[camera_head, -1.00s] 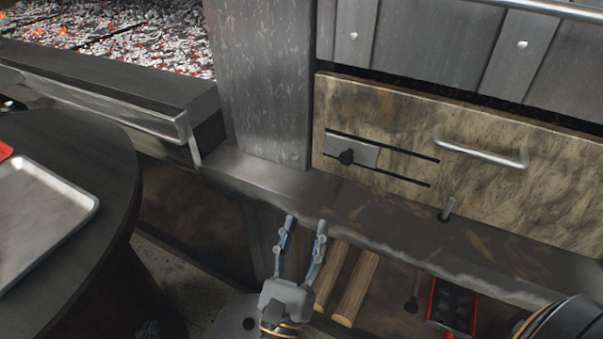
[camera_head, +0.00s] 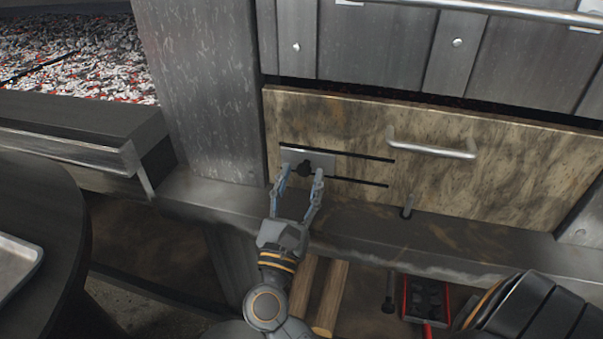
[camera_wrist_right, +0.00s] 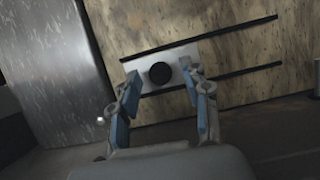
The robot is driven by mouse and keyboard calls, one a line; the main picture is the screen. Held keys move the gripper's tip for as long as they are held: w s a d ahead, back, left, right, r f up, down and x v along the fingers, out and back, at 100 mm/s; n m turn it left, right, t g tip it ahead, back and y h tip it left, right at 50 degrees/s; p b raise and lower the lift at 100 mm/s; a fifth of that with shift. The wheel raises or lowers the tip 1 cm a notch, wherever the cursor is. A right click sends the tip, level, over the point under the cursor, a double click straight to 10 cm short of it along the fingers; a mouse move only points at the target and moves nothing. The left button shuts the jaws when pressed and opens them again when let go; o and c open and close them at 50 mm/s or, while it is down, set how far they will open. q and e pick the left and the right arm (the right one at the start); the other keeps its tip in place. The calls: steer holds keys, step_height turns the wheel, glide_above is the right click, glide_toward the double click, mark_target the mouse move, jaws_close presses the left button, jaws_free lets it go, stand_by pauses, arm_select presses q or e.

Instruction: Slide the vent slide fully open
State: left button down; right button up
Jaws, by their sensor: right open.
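The vent slide is a small grey metal plate (camera_head: 322,158) with a round black knob (camera_head: 305,168). It sits at the left end of two dark parallel slots in the mottled tan panel (camera_head: 420,185). My right gripper (camera_head: 298,174) is open, its fingertips in front of the slide and on either side of the knob as seen in the head view. In the right wrist view the plate (camera_wrist_right: 185,56) and knob (camera_wrist_right: 160,73) show between and beyond the two open fingers (camera_wrist_right: 161,82). I cannot tell whether the fingers touch anything. My left gripper is not in view.
A bar handle (camera_head: 432,151) is on the panel right of the slots. A short metal peg (camera_head: 408,207) stands on the ledge (camera_head: 480,240). A metal post (camera_head: 200,85) rises left of the panel. Logs (camera_head: 330,298) and a red-framed tray (camera_head: 407,300) lie below.

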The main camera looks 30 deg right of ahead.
steer(key=shift+w+d+r, duration=0.25)
steer(key=shift+w+d, duration=0.1)
steer(key=shift+d, duration=0.1)
jaws_close()
